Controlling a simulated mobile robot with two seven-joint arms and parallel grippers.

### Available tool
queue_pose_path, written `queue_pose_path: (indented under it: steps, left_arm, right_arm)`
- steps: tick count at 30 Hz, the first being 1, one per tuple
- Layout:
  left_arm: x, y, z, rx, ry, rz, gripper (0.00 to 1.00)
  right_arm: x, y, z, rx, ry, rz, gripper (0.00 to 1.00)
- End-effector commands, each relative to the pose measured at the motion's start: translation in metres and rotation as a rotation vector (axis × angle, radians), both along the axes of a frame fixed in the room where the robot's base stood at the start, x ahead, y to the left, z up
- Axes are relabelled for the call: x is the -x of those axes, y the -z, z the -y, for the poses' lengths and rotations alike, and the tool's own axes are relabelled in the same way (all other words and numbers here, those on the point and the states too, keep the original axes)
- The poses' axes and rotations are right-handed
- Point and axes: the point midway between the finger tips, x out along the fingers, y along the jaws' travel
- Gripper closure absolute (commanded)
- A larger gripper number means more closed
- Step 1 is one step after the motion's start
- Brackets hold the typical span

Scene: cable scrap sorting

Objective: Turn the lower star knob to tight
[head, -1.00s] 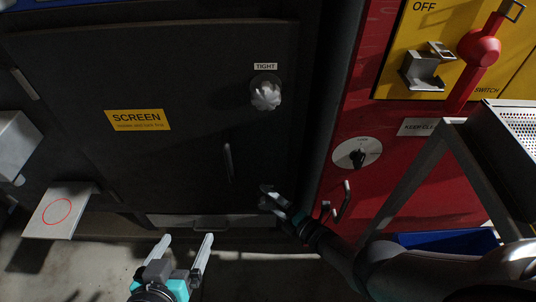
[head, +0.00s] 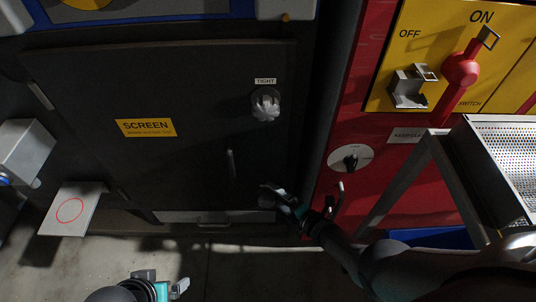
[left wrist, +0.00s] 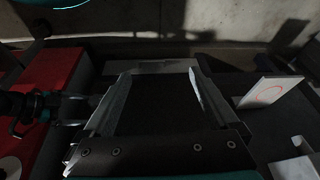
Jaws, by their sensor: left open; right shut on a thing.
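A pale star knob (head: 266,104) sits under the TIGHT label (head: 265,81) on the dark screen door (head: 90,95). I see no second star knob clearly; the lower one may be hidden by my right gripper. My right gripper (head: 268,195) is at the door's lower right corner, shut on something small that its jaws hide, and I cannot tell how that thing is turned. My left gripper (head: 163,281) is open and empty at the bottom edge of the head view, well apart from the door.
A door handle (head: 230,165) stands left of my right gripper. A red cabinet (head: 340,120) with a rotary dial (head: 351,158) and a large red switch lever (head: 461,70) is at the right. A plate with a red circle (head: 71,208) sticks out at the left.

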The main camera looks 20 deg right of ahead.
Motion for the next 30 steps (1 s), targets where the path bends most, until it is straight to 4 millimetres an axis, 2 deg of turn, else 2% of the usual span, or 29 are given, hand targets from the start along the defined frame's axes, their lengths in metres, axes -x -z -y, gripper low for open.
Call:
queue_pose_path:
  steps: [1, 14, 30]
  left_arm:
    - [0.0, 0.004, 0.001, 0.001, 0.002, -0.007, 0.06]
    - [0.013, 0.057, -0.001, -0.008, 0.005, -0.08, 0.06]
    - [0.043, 0.115, -0.011, -0.027, 0.009, -0.149, 0.06]
  right_arm:
    - [-0.02, -0.068, -0.031, -0.131, -0.088, 0.217, 0.06]
    - [-0.018, -0.091, -0.03, -0.121, -0.095, 0.211, 0.06]
    - [-0.015, -0.12, -0.028, -0.115, -0.092, 0.203, 0.06]
